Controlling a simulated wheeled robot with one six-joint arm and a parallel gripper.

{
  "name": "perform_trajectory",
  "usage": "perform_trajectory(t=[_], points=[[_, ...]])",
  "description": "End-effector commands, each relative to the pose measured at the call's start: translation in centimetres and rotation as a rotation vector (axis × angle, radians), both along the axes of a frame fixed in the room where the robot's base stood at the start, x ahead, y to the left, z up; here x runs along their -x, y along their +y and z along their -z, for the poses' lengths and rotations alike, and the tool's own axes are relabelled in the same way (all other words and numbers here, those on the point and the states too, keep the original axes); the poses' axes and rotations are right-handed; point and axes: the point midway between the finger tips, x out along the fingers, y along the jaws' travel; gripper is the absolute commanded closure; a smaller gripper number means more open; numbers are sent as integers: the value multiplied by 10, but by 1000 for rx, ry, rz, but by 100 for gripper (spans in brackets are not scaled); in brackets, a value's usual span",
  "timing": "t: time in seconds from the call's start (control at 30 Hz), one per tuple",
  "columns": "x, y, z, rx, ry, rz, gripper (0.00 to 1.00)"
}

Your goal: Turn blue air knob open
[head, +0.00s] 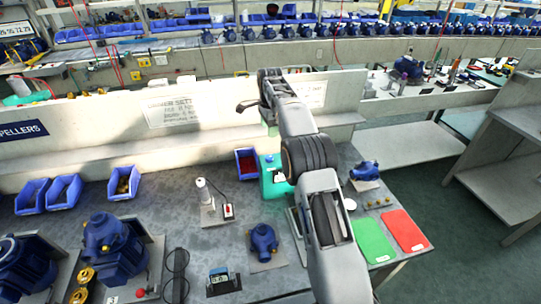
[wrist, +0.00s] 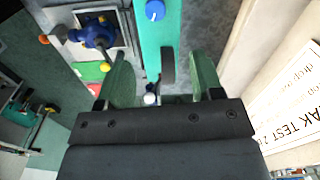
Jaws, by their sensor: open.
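The blue air knob (wrist: 155,10) is at the top edge of the wrist view, with a pale mark on its face. It sits on a teal unit (wrist: 151,45), which also shows in the head view (head: 272,183) beyond my arm. My gripper (wrist: 163,72) is open, its two green fingers spread wide with nothing held. The knob lies ahead of the fingertips and apart from them. In the head view my gripper (head: 269,125) is above and behind the teal unit, and my arm covers part of that unit.
A blue pump (wrist: 94,32) on a plate stands beside the teal unit. Green (head: 372,241) and red (head: 404,230) mats lie at the bench's right end. A blue bin (head: 246,163) is left of the unit. A low wall (head: 140,120) runs behind the bench.

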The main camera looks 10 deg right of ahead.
Motion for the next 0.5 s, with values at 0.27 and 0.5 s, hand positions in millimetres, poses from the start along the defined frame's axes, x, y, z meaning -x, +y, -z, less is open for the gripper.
perform_trajectory(t=[0.27, 0.5], points=[[5, -1, 3, 2, 26, 244, 40], [5, -1, 34, 2, 28, 261, 40]])
